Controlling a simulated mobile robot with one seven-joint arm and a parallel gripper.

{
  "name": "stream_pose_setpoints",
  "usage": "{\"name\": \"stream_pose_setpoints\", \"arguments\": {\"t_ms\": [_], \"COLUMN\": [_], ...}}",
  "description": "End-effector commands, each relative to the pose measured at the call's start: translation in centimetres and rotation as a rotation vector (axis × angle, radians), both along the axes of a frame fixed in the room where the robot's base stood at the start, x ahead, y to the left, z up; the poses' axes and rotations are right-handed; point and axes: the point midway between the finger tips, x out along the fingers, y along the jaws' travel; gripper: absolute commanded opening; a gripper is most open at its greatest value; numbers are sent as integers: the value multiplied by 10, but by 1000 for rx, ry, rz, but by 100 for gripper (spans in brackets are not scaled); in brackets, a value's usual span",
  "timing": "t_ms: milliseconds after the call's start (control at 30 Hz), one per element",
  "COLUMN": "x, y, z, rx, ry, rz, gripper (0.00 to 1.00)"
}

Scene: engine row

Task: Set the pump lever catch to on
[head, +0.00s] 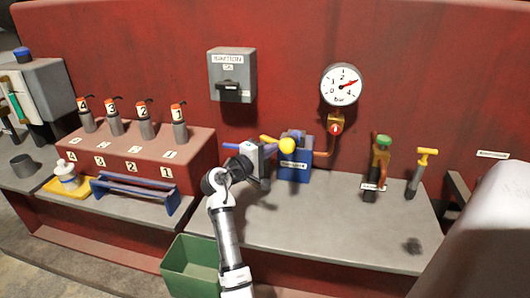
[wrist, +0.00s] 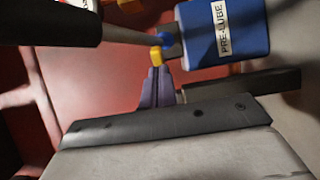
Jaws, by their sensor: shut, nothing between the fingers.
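The pump is a blue box (head: 294,170) with a PRE-LUBE label, on the bench against the red wall; its blue body also shows at the top of the wrist view (wrist: 235,30). A yellow rounded knob (head: 287,145) shows at its upper left in the head view. In the wrist view a grey rod (wrist: 135,32) reaches the pump, with a small yellow piece (wrist: 156,54) below it, possibly the catch; its setting cannot be read. My gripper (head: 268,151) is left of the pump, shut and empty. Its fingertips (wrist: 155,70) are right by the yellow piece; contact is unclear.
A round gauge (head: 341,85) hangs above a red-handled valve (head: 336,128). A green-topped lever (head: 381,150) and a yellow T-handle (head: 426,155) stand to the right. An ignition box (head: 232,75) is on the wall. The bench front (head: 310,225) is mostly clear.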

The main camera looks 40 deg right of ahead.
Motion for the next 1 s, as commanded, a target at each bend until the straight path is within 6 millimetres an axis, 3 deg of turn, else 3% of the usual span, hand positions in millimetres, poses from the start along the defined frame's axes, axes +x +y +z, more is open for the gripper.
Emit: {"name": "stream_pose_setpoints", "arguments": {"t_ms": [500, 1000], "x": [-6, -7], "y": [-25, -33], "z": [0, 1], "rx": [1, 0], "ry": [0, 1], "rz": [-2, -2], "gripper": [0, 0]}}
